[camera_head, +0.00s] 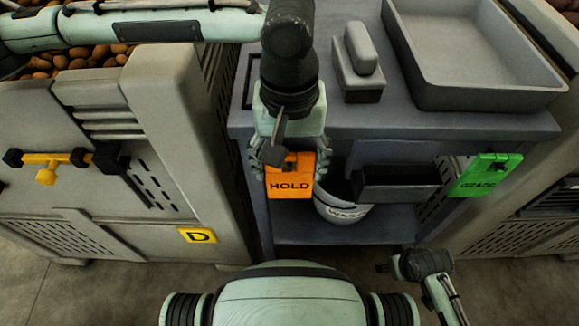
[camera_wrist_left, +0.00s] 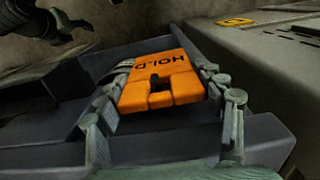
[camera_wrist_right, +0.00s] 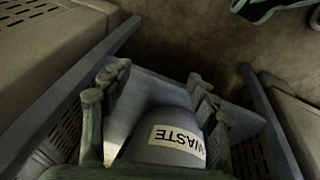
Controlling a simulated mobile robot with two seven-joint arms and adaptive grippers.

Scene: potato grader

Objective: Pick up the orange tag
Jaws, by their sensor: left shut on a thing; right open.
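The orange tag (camera_head: 290,187) reads HOLD and hangs at the front edge of the grey bench, left of the middle. My left gripper (camera_head: 291,165) comes down over it from above and is shut on it, one finger on each side. In the left wrist view the tag (camera_wrist_left: 165,82) lies between the two fingers of my left gripper (camera_wrist_left: 170,90). My right gripper (camera_wrist_right: 155,95) is open and empty in the right wrist view, with the waste bucket in front of it. In the head view the right arm shows low, at the right of centre.
The grey bench (camera_head: 420,125) carries a shallow tray (camera_head: 480,97) and a block-shaped tool (camera_head: 358,70). A white waste bucket (camera_head: 343,210) stands on the lower shelf. A green tag (camera_head: 485,175) hangs at the right. A crate of potatoes (camera_head: 170,110) with a yellow D label stands left.

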